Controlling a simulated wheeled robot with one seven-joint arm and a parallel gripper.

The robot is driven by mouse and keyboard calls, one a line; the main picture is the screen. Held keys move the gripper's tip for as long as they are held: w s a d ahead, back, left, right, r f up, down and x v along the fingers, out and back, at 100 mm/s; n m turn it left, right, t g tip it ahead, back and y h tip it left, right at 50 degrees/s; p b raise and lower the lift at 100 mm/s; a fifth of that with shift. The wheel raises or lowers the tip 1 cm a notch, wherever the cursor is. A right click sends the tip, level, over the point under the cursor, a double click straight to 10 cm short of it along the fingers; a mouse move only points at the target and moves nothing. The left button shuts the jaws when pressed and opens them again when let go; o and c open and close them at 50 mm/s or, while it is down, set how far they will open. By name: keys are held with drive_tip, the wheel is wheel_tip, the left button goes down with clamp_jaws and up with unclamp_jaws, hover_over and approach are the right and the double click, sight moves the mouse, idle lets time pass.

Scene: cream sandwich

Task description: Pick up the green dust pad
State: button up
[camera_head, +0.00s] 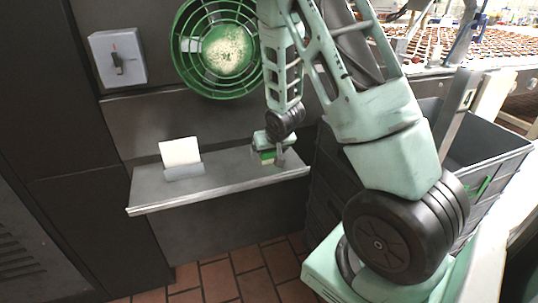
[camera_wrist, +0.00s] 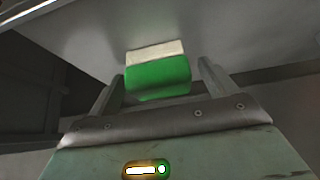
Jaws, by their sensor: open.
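The green dust pad (camera_wrist: 158,76) has a green body and a pale cream layer along one side. In the wrist view it lies on the grey metal shelf (camera_wrist: 88,32), between the two fingers of my gripper (camera_wrist: 160,82). In the head view my gripper (camera_head: 268,155) is low over the right part of the shelf (camera_head: 225,182). The pad (camera_head: 267,155) shows there as a small green and cream patch, partly hidden by the gripper.
A white card in a grey holder (camera_head: 182,158) stands on the shelf's left part. A round green fan guard (camera_head: 186,62) and a grey switch box (camera_head: 118,57) are on the wall above. A dark crate (camera_head: 480,150) stands at the right. The shelf between card and gripper is clear.

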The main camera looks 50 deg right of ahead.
drive_tip(key=c, duration=1.1)
